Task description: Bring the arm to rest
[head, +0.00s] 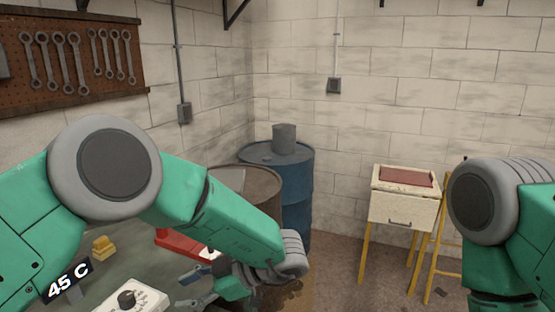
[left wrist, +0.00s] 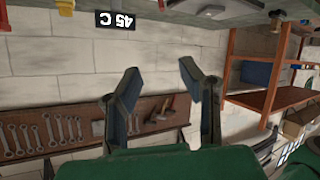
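My left arm, green with grey joints, comes in from the left in the head view and reaches over the bench (head: 145,255). Its wrist bends back at the lower middle, and my left gripper (head: 190,288) shows low over the bench, partly hidden. In the left wrist view my left gripper (left wrist: 158,70) has its two fingers spread wide, with nothing between them. That view is upside down and looks towards the wall. My right arm shows at the right edge of the head view, with its gripper out of frame.
On the bench are a "45 C" display (head: 68,281), a white box with a black knob (head: 130,299), a yellow item (head: 103,247) and a red item (head: 183,243). A blue drum (head: 292,185), a brown drum (head: 250,185) and a cream cabinet (head: 400,208) stand beyond. Wrenches hang on a pegboard (head: 130,22).

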